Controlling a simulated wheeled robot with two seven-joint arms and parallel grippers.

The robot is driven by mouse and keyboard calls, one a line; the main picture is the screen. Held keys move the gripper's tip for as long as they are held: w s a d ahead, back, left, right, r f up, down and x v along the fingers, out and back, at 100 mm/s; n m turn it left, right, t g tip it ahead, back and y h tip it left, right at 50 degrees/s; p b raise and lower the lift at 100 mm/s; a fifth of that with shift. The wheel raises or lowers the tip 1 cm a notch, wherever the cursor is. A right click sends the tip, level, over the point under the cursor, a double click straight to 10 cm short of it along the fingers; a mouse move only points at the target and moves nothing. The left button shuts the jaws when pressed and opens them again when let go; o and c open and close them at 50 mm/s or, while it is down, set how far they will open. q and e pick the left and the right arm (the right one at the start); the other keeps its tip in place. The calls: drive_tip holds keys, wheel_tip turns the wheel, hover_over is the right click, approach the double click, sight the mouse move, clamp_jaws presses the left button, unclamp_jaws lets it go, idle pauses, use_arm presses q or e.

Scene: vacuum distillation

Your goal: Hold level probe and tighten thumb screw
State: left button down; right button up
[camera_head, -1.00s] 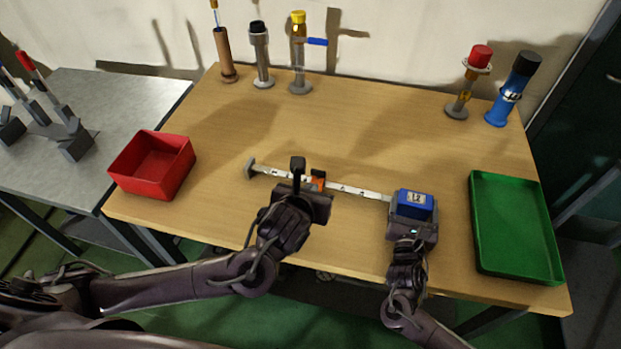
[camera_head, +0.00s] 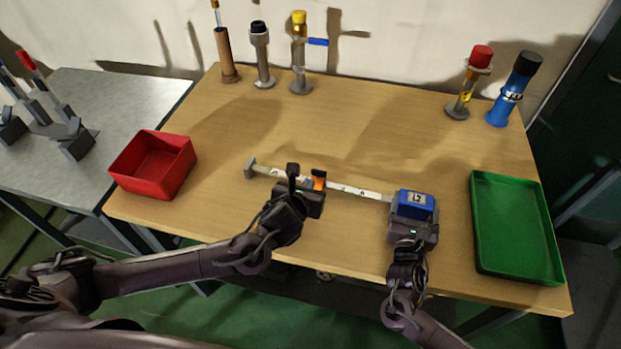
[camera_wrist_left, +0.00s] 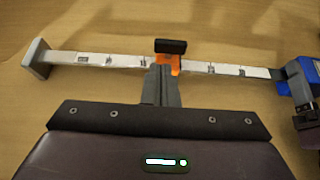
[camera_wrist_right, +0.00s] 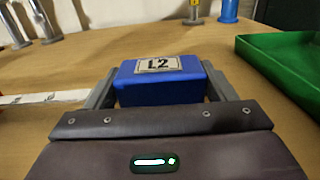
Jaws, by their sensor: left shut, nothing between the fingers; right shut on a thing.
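The level probe is a white marked strip (camera_head: 357,190) with a grey end plate (camera_head: 250,168) on its left and a blue block (camera_head: 415,203) labelled L2 on its right. An orange piece (camera_head: 319,181) sits on the strip; a black thumb screw knob (camera_wrist_left: 171,46) stands by it in the left wrist view. My right gripper (camera_wrist_right: 160,88) is shut on the blue block, one finger on each side. My left gripper (camera_wrist_left: 161,84) is shut and empty, its fingertips just in front of the orange piece and knob. I cannot tell whether they touch.
A red bin (camera_head: 153,165) stands at the left of the wooden table (camera_head: 230,130), a green tray (camera_head: 515,228) at the right. Several capped cylinders stand along the back, including a blue one (camera_head: 512,90). The table behind the probe is clear.

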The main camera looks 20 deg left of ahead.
use_arm(q)
drive_tip(key=shift+w, duration=1.15)
drive_tip(key=shift+w+a+m+h, duration=0.1)
drive_tip(key=shift+a+m+h, duration=0.1)
drive_tip(key=shift+m+h, duration=0.2)
drive_tip(key=m+h, duration=0.2)
drive_tip(key=a+m+h, duration=0.1)
drive_tip(key=shift+w+g, duration=0.35)
drive_tip(key=shift+g, duration=0.05)
drive_tip(key=m+h, duration=0.1)
drive_tip(key=m+g+h, duration=0.1)
drive_tip(key=m, duration=0.1)
drive_tip(key=w+m+g+h, duration=0.1)
drive_tip(key=shift+a+h, duration=0.4)
drive_tip(key=m+g+h, duration=0.1)
drive_tip(key=m+g, duration=0.1)
drive_tip(key=shift+w+a+m+h, duration=0.1)
drive_tip(key=shift+w+m+h, duration=0.1)
drive_tip(key=shift+m+h, duration=0.2)
drive_tip(key=shift+w+a, duration=0.1)
drive_tip(key=shift+w, duration=1.1)
